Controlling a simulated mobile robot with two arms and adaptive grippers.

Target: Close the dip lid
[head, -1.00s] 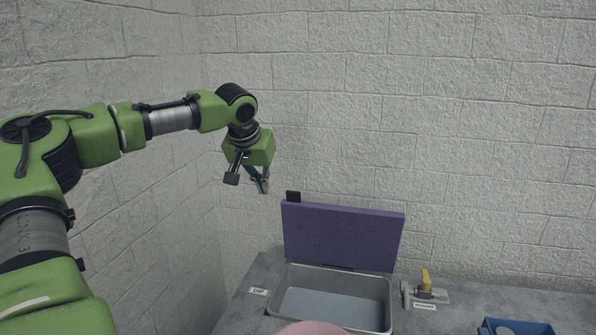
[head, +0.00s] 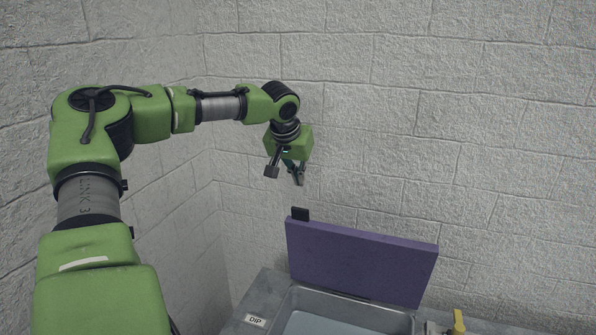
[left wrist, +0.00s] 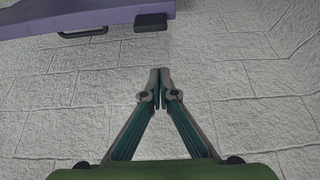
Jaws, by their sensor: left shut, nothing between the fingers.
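The dip lid (head: 360,262) is a purple panel standing open, nearly upright, at the back of the metal dip basin (head: 345,309). A black tab (head: 300,214) sticks up at its top left corner. In the left wrist view the lid (left wrist: 80,17) crosses the top left, with the black tab (left wrist: 150,22) and a dark handle (left wrist: 82,32). My left gripper (head: 299,182) is shut and empty, above the lid's top left corner and apart from it. Its fingertips meet in the left wrist view (left wrist: 160,72). My right gripper is not in view.
A "DIP" label (head: 255,320) lies on the grey counter (head: 262,290) left of the basin. A yellow valve handle (head: 458,321) stands right of the basin. Block walls (head: 480,120) close off the back and left.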

